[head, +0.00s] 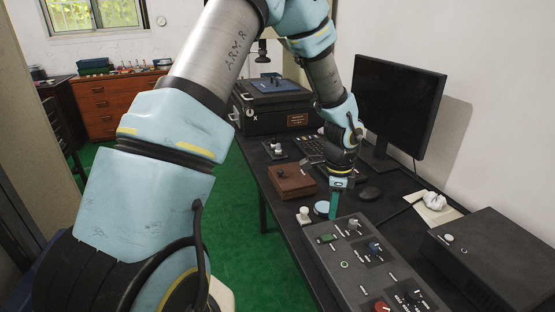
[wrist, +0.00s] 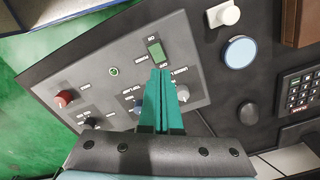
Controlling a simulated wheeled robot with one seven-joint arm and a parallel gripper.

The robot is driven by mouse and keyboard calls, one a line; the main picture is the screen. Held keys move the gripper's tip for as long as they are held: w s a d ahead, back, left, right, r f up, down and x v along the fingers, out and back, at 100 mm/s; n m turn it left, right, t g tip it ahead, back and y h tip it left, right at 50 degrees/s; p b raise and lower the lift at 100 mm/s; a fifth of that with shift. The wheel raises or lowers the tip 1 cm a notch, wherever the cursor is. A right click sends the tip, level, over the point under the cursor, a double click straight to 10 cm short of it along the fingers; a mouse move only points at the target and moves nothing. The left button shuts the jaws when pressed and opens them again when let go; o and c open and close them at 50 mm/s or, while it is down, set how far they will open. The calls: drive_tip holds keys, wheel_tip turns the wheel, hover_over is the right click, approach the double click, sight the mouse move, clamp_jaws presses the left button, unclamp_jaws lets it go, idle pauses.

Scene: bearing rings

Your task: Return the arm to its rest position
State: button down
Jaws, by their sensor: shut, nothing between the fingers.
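My arm reaches from the left foreground over the dark desk in the head view. My gripper (head: 334,208) points down just behind the far edge of the grey control panel. In the wrist view my gripper (wrist: 161,72) shows its two teal fingers side by side, shut with nothing between them. The tips appear over the panel (wrist: 60,70), close to a green rectangular switch (wrist: 156,52). I cannot tell whether they touch it.
A light blue round disc (wrist: 240,52) and a white knob (wrist: 228,14) lie beside the panel. Green floor is open at left.

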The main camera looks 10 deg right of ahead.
drive_tip(key=w+a+r+n, duration=0.1)
drive_tip(key=a+r+n, duration=0.35)
drive_tip(key=a, duration=0.35)
drive_tip(key=w+a+r+n, duration=0.1)
drive_tip(key=a+r+n, duration=0.35)
drive_tip(key=a, duration=0.35)
drive_tip(key=s+a+r+n, duration=0.2)
drive_tip(key=s+a+n, duration=0.1)
drive_tip(key=a+n, duration=0.2)
drive_tip(key=s+a+r+n+t, duration=0.1)
drive_tip(key=s+a+r+n, duration=0.1)
drive_tip(key=a+n, duration=0.4)
drive_tip(key=s+a, duration=0.1)
drive_tip(key=a, duration=0.1)
drive_tip(key=shift+a+r+t, duration=0.3)
drive_tip(key=shift+a, duration=0.05)
